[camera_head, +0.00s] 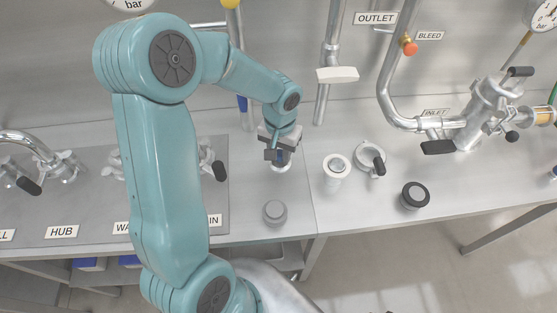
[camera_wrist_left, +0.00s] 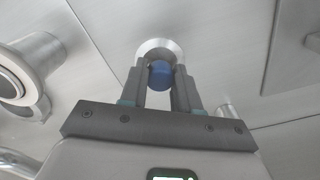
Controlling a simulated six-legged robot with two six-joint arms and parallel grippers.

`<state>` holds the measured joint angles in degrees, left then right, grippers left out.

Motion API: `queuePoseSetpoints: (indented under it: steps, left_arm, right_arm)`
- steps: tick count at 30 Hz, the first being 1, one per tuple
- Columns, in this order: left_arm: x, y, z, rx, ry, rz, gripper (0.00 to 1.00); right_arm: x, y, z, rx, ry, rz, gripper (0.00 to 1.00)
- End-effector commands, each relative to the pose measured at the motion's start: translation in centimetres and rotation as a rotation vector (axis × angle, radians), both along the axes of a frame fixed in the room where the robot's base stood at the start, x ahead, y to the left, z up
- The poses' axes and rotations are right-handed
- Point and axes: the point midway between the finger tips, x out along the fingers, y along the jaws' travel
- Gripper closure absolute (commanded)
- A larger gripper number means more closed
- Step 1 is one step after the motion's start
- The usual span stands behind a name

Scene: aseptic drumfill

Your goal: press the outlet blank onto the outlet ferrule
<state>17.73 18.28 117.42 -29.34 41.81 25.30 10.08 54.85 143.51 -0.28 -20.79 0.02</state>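My left gripper (camera_head: 277,160) points down over the bench, left of the white cup. In the left wrist view, its two fingers (camera_wrist_left: 160,88) stand close on both sides of a blue knob (camera_wrist_left: 160,74). The knob sits before a round silver disc (camera_wrist_left: 160,50), which I take as the outlet blank; its silver rim (camera_head: 281,168) shows just below the fingers in the head view. I cannot tell whether it touches the bench. The outlet pipe (camera_head: 321,105) comes down behind the gripper to the right, under the OUTLET sign (camera_head: 375,18). My right gripper is not in view.
A white cup (camera_head: 337,170), a clamp with a black handle (camera_head: 370,157), a black-topped round part (camera_head: 414,195) and a grey round part (camera_head: 274,211) stand on the bench. A white block (camera_head: 337,74) is at the outlet pipe. The inlet valve (camera_head: 490,115) stands right.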

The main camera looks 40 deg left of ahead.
Motion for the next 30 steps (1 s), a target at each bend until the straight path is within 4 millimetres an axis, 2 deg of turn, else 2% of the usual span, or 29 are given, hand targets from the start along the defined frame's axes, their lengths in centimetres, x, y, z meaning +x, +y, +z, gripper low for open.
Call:
queuePoseSetpoints:
  steps: [8, 24, 30]
  left_arm:
    - [0.0, 0.0, 0.3, 0.0, 0.0, 0.0, 0.96]
    - [0.0, 0.0, 4.9, 0.0, 0.0, 0.0, 0.96]
    - [0.0, 0.0, 5.0, 0.0, 0.0, 0.0, 0.96]
  right_arm:
    - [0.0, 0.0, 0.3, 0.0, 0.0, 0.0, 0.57]
    - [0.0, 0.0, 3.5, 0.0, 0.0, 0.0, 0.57]
    - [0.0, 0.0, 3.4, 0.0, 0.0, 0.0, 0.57]
